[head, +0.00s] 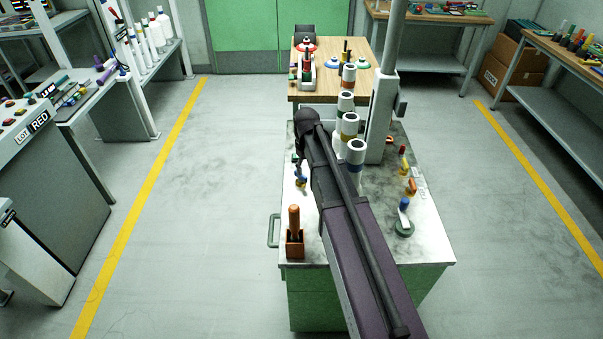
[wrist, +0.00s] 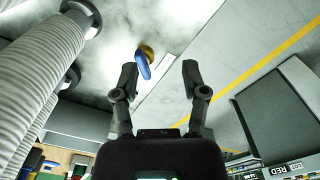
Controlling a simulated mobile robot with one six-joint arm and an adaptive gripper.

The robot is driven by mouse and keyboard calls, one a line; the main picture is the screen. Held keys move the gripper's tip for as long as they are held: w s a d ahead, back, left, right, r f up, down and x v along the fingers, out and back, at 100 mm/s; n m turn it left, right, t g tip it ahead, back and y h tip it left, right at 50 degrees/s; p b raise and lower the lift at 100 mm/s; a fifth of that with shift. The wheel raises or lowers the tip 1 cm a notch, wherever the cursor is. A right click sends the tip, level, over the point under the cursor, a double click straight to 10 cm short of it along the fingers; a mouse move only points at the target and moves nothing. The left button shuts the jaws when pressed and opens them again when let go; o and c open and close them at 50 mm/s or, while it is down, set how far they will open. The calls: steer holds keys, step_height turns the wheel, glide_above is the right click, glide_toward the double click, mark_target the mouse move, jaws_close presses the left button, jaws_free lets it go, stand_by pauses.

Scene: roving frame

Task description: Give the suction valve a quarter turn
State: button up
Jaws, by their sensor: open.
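A small valve with a blue lever handle (wrist: 143,64) on a yellow base (wrist: 147,51) shows in the wrist view, just beyond the left finger. In the head view the same blue and yellow valve (head: 300,181) appears at the left side of the steel bench top, left of my arm. No readable label tells whether it is the suction valve. In the head view my arm mostly hides the gripper.
A brown box with an orange handle (head: 294,244) sits front left.

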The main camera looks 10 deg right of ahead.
steer(key=w+r+n, duration=0.1)
steer(key=w+n, duration=0.1)
steer(key=w, duration=0.7)
steer(key=shift+w+p, duration=0.35)
steer(key=shift+p, duration=0.05)
steer(key=shift+d, duration=0.1)
step_height(320, 180, down, 14)
steer(key=b, duration=1.3)
steer(key=shift+r+b, duration=0.2)
steer(key=shift+b, duration=0.2)
jaws_close()
